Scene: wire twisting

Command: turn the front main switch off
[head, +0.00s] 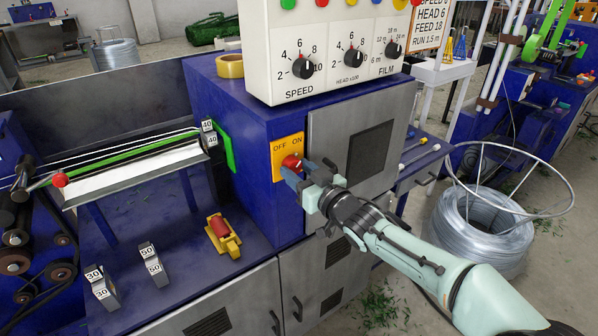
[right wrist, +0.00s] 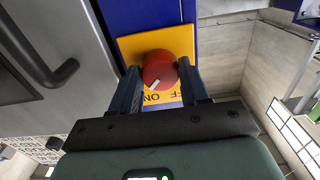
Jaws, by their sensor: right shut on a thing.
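The front main switch is a red round knob (head: 291,160) on a yellow plate (head: 282,146) lettered OFF at left and ON at right, on the blue machine's front. My right gripper (head: 293,169) is at the knob and partly covers it in the head view. In the right wrist view the two fingers of my right gripper (right wrist: 160,88) are closed on the knob's sides, and the knob (right wrist: 160,68) sits between them. A white mark on the knob points toward the lettering, nearer the ON side. My left gripper is not in view.
A grey cabinet door (head: 326,130) is just right of the switch. A white panel with dials (head: 330,50) overhangs above. A yellow and red tool (head: 223,236) lies on the blue bench at left. A wire coil (head: 480,225) stands on the floor at right.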

